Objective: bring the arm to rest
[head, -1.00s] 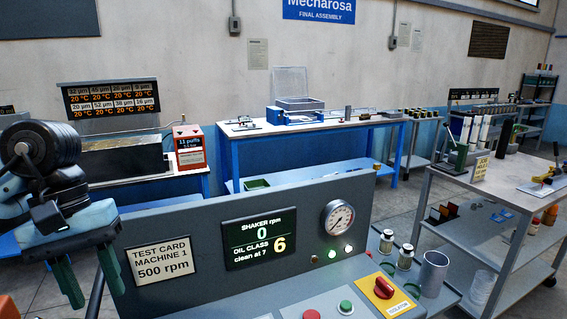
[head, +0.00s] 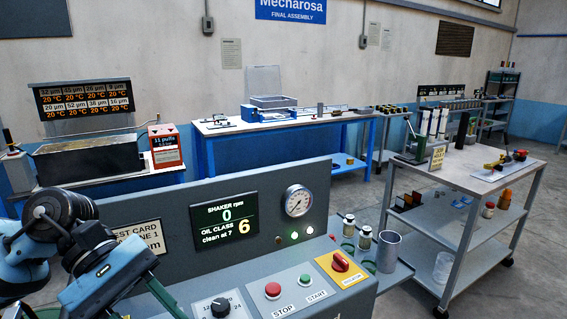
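My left arm comes in at the lower left of the head view, in front of the grey control panel, and hides part of the test card (head: 140,243). Its green-fingered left gripper (head: 160,300) points down at the bottom edge, partly cut off, so its opening cannot be made out. Nothing held shows in the visible part. My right gripper is not in view.
The panel carries a shaker display (head: 225,222), a gauge (head: 297,201), a knob (head: 220,307), a red stop button (head: 273,290) and an isolator switch (head: 340,262). A grey cart (head: 470,175) stands right; a blue-legged bench (head: 290,128) stands behind. Floor between is clear.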

